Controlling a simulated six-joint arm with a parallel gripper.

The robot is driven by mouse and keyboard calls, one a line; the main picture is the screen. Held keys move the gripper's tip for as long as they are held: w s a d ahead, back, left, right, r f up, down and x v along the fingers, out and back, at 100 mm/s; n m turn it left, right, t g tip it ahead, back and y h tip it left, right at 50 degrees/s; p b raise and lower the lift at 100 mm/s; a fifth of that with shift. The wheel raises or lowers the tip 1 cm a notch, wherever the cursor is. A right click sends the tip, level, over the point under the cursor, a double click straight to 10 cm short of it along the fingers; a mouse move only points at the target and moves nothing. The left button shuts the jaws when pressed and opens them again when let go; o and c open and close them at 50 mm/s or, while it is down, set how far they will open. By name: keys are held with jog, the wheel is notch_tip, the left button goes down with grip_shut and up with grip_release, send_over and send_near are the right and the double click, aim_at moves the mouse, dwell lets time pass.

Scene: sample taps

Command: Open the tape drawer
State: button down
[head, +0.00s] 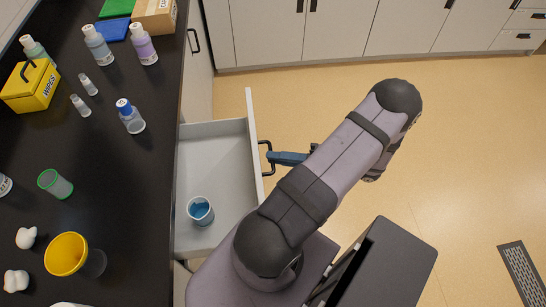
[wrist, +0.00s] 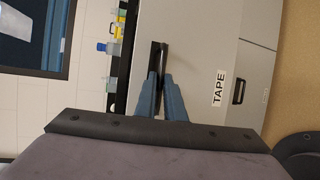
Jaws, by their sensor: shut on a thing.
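The tape drawer (head: 225,155) stands pulled out from under the black counter in the head view, its inside showing. In the wrist view its grey front (wrist: 200,45) bears a TAPE label (wrist: 220,88). My gripper (head: 273,157) is at the dark bar handle (head: 264,158) on the drawer's front. In the wrist view the blue fingers (wrist: 161,80) are closed around the handle (wrist: 160,56).
The black counter (head: 120,185) at left holds bottles, a yellow WIPES box (head: 31,86), a yellow cup (head: 66,254) and several small items. A dark grey cabinet-like box (head: 385,265) stands at lower right. The tan floor (head: 460,150) right of the drawer is clear.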

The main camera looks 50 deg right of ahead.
jog(key=c, duration=1.8)
grip_release()
jog(key=shift+c, duration=0.2)
jog(key=v, duration=0.7)
jog(key=shift+s+p, duration=0.15)
jog(key=shift+p, duration=0.15)
